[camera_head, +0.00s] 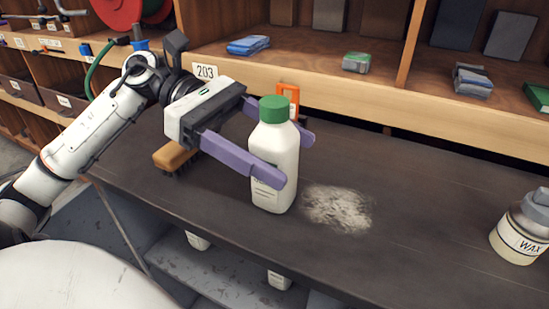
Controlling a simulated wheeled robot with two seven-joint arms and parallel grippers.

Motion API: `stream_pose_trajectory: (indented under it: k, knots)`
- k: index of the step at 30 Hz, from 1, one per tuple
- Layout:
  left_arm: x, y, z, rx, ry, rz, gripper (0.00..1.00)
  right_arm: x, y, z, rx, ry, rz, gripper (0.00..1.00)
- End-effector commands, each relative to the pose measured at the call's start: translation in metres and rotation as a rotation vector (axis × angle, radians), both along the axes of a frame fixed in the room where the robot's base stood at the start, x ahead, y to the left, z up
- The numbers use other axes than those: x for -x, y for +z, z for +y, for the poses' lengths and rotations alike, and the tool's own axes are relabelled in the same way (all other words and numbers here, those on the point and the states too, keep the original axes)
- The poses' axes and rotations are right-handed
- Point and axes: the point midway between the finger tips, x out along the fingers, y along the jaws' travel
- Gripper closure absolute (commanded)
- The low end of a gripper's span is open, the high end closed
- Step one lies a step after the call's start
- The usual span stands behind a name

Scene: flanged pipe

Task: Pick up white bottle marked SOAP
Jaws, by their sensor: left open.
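A white bottle (273,150) with a green cap stands upright on the dark bench top, near the middle of the view. Small print shows low on its side, partly behind a finger, and I cannot read it. My left gripper (277,160) comes in from the left with its purple fingers on either side of the bottle. The near finger crosses in front of the bottle's lower body, and the far finger shows behind it. The jaws are open, and I cannot tell whether either finger touches the bottle. My right gripper is not in view.
A pale powder patch (338,208) is right of the bottle. A WAX container (520,235) stands at the right edge. An orange item (288,95) is behind the bottle. Shelves line the back; the bench's middle right is clear.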

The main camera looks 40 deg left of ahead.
Motion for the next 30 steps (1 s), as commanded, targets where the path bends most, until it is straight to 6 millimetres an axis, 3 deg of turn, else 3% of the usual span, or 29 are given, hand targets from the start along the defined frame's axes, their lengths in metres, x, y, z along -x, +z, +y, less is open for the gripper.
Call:
stream_pose_trajectory:
  k: [6,15,25,30]
  knots:
    - [-0.006,-0.007,-0.025,0.0,-0.001,-0.001,0.32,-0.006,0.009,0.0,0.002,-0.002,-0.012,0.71]
    - [-0.007,-0.009,-0.029,0.0,0.0,0.0,0.34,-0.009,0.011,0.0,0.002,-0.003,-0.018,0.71]
    - [-0.007,-0.009,-0.029,0.0,0.0,0.0,0.9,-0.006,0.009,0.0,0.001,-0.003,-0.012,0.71]
    - [-0.007,-0.008,-0.029,0.002,0.001,-0.002,0.9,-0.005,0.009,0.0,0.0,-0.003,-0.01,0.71]
